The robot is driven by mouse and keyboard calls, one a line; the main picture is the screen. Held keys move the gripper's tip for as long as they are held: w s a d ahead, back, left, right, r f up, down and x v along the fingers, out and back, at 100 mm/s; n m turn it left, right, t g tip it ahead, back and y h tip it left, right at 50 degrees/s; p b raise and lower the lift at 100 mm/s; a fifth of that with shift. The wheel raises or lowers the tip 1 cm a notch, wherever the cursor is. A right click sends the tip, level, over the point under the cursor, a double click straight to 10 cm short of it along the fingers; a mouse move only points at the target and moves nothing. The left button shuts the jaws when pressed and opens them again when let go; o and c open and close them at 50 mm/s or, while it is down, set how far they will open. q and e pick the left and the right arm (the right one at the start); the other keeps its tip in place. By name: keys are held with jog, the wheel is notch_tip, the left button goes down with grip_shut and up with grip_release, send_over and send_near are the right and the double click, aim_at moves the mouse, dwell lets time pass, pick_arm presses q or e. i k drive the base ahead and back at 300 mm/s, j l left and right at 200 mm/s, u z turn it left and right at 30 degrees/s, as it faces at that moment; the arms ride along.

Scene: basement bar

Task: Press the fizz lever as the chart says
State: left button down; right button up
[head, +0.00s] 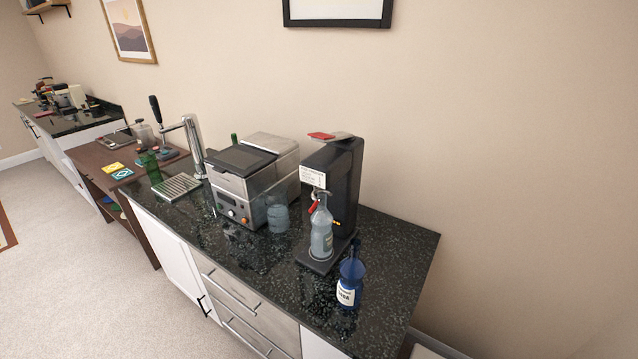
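A black soda machine (345,185) stands on the dark stone counter near its right end. A red lever (322,136) sits on its top, and a small white chart (313,179) is on its front; its print is too small to read. A clear bottle (321,236) stands upright on the machine's base, under its head. A red part shows beside the bottle's neck. A blue bottle with a white label (349,283) stands on the counter in front of the machine. Neither of my grippers is in view.
A steel appliance (246,183) stands left of the machine, with a clear jar (278,217) before it. A beer tap (194,146) with a drip tray (177,187) and a green glass (152,168) are farther left. The counter's right end (400,250) is clear.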

aim_at(320, 137)
jog(key=j+z, duration=0.35)
jog(key=j, duration=0.15)
jog(key=j+z, duration=0.3)
jog(key=j, duration=0.15)
jog(key=k+j+z, duration=0.1)
jog(key=j+z, duration=0.25)
jog(key=j, duration=0.15)
